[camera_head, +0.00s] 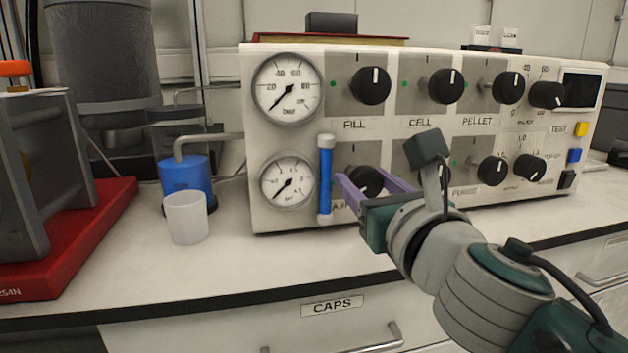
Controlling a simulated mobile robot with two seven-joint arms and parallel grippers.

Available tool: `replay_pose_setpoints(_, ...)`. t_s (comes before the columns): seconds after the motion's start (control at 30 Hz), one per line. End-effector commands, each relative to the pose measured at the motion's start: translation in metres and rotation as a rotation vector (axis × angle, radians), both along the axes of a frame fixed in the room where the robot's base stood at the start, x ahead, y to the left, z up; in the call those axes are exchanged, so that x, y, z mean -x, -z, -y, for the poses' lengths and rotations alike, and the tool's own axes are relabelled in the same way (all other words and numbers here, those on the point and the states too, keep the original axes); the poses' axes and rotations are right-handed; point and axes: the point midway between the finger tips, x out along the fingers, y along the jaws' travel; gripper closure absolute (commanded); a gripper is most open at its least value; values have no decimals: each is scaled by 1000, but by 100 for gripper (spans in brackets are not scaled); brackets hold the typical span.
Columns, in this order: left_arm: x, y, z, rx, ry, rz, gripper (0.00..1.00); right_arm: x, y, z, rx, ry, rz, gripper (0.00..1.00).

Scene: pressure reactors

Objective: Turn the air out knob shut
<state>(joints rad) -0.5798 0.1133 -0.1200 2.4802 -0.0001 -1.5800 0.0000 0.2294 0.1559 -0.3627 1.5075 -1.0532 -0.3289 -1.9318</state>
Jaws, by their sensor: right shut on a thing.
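The control panel (392,125) is a white box on the bench with gauges and black knobs in two rows. My right gripper (355,184) reaches in from the lower right. Its purple fingers are shut on the black knob (367,181) at the lower left of the panel, just right of the blue tube. The label below this knob begins with "AIR" and is mostly hidden by my gripper. The knob's white mark points nearly upward. My wrist hides most of the knob to its right. My left gripper is not in view.
A vertical blue tube (325,180) stands close to the left of the gripped knob. Two round gauges (287,89) are at the panel's left. A white cup (186,218) and a blue container (184,175) stand left of it. The bench front is clear.

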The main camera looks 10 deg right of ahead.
Motion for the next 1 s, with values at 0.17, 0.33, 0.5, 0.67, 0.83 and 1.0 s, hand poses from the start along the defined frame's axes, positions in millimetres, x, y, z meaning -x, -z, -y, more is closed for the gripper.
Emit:
replay_pose_setpoints(0.17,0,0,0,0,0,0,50,0,0,0,-1,-1,0,100)
replay_pose_setpoints(0.33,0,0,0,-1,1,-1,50,0,0,0,-22,0,-1,100)
replay_pose_setpoints(0.5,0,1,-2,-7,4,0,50,0,0,0,-88,0,-3,100)
replay_pose_setpoints(0.67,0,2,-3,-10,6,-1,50,0,0,0,-201,1,-6,100)
replay_pose_setpoints(0.83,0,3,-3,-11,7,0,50,0,0,0,-357,0,-12,100)
replay_pose_setpoints(1.0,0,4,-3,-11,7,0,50,0,0,0,-520,0,-17,100)
